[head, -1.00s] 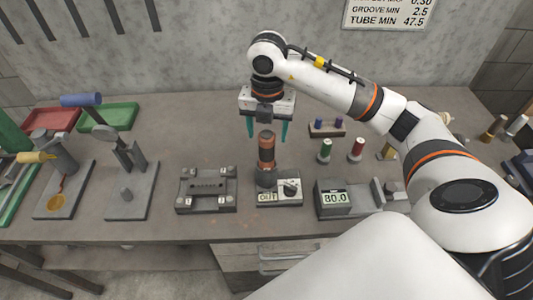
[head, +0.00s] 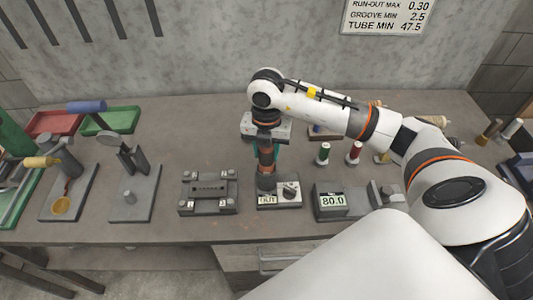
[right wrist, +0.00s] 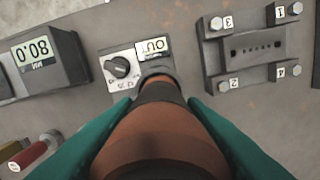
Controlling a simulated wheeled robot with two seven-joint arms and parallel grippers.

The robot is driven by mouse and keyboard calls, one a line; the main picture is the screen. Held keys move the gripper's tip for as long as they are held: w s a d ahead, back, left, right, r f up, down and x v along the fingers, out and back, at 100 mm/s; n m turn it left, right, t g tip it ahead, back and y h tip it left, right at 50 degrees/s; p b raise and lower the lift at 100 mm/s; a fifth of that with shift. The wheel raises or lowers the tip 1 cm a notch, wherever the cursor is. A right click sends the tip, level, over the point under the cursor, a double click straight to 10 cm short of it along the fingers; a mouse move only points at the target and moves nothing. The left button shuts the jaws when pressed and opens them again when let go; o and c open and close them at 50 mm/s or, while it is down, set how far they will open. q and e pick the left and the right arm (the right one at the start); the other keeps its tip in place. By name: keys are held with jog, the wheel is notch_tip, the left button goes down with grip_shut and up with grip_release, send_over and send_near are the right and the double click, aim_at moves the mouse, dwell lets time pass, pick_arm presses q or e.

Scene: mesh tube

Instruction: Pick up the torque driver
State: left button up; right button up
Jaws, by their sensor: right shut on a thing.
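The torque driver (head: 266,160) has an orange and dark banded body and stands upright at its grey holder, beside a box with a dial and an "OUT" label (head: 267,200). My right gripper (head: 266,150) has come down over it and is shut on its upper body. In the right wrist view the driver (right wrist: 157,130) fills the lower middle between the two teal fingers. The driver's top is hidden under the gripper. My left gripper is not in view.
A grey fixture block with numbered bolts (head: 208,190) stands to the left. A box reading 80.0 (head: 331,202) stands to the right. Green- and red-topped pegs (head: 323,153) stand behind it. Lever presses (head: 130,180) and trays (head: 112,121) are farther left.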

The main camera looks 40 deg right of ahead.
notch_tip(320, 180, up, 9)
jog(key=shift+w+f+b, duration=0.1)
jog(key=shift+b, duration=1.05)
jog(key=shift+r, duration=0.65)
dwell(0.7)
